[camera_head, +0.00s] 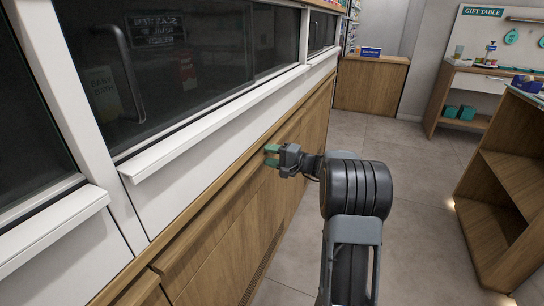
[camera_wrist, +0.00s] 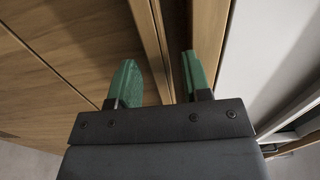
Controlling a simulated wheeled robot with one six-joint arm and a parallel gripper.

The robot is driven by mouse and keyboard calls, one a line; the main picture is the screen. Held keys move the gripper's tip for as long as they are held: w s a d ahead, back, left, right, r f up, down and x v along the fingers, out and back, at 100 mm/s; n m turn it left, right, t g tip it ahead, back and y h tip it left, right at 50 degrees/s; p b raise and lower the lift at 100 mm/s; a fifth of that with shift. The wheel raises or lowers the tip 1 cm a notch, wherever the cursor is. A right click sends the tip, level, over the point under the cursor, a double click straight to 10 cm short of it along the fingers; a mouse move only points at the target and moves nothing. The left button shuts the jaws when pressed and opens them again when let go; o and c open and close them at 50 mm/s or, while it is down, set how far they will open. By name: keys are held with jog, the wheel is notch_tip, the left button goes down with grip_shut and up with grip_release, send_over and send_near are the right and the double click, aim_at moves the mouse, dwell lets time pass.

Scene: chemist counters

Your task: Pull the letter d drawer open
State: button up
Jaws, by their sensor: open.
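The long wooden counter front (camera_head: 225,245) runs along the left in the head view, below a white ledge. I see no letter d on it, so I cannot tell which panel is that drawer. My gripper (camera_head: 271,155) is at the upper wooden edge of this front, its two green fingers apart. In the wrist view my gripper (camera_wrist: 161,75) is open and empty. A flat wooden panel (camera_wrist: 70,35) lies left of the strip.
Dark glass windows (camera_head: 200,70) with a white sill (camera_head: 215,120) stand above the counter front. A wooden shelf unit (camera_head: 505,190) is at the right. A gift table (camera_head: 485,78) and another wooden counter (camera_head: 370,85) stand at the back. The tiled floor between is clear.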

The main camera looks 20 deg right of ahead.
jog(key=shift+c, duration=0.4)
grip_shut()
jog(key=shift+s+d, duration=0.1)
